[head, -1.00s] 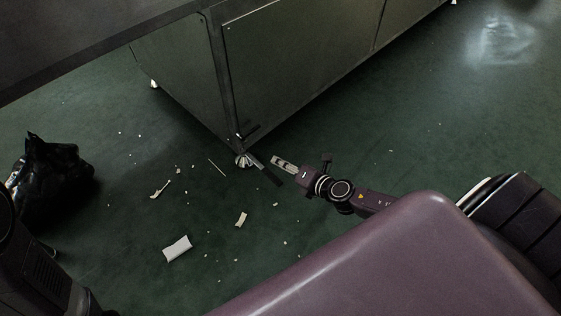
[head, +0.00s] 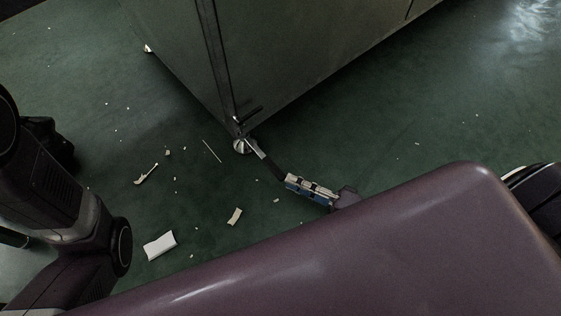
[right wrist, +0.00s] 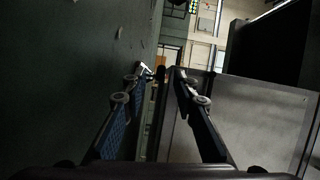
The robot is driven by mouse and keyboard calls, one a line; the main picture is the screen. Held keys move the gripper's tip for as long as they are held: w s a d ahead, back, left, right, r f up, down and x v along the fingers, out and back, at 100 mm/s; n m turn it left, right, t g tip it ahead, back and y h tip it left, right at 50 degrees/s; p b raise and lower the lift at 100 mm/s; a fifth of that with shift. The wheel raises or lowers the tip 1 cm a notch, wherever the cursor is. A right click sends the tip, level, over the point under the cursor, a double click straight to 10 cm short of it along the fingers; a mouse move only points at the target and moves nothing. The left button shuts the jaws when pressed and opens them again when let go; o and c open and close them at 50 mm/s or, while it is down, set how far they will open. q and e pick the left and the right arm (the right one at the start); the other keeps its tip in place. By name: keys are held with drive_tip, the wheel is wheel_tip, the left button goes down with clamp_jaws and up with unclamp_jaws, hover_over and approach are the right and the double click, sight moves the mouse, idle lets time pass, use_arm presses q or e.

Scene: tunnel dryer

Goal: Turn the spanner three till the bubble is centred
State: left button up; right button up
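The spanner (head: 257,149) is at the foot (head: 241,146) under the dryer's near corner. Its bright end is by the foot and its dark handle slants down to the right. My right gripper (head: 290,182) is low beside the handle's free end. The right wrist view shows its two fingers apart (right wrist: 157,80), with the spanner's bright end (right wrist: 145,68) beyond the tips. I cannot tell whether the handle lies between the fingers or just ahead of them. My left arm shows at the lower left, its gripper out of view. I cannot make out a bubble.
The dryer's metal panels (head: 300,60) rise above the foot, and a short dark bar (head: 251,114) sticks out near its corner. White scraps (head: 160,244) litter the green floor.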

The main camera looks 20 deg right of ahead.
sight(275, 169)
drive_tip(key=shift+w+d+f+m+t, duration=0.15)
drive_tip(key=shift+d+m+t, duration=0.2)
drive_tip(key=shift+m, duration=0.35)
drive_tip(key=shift+w+d, duration=0.1)
drive_tip(key=shift+w, duration=0.1)
drive_tip(key=b+x, duration=0.3)
drive_tip(key=x, duration=0.3)
drive_tip(key=shift+f, duration=0.1)
drive_tip(key=shift+w+a+b, duration=0.4)
drive_tip(key=shift+w+b, duration=0.05)
drive_tip(key=shift+w, duration=0.15)
clamp_jaws()
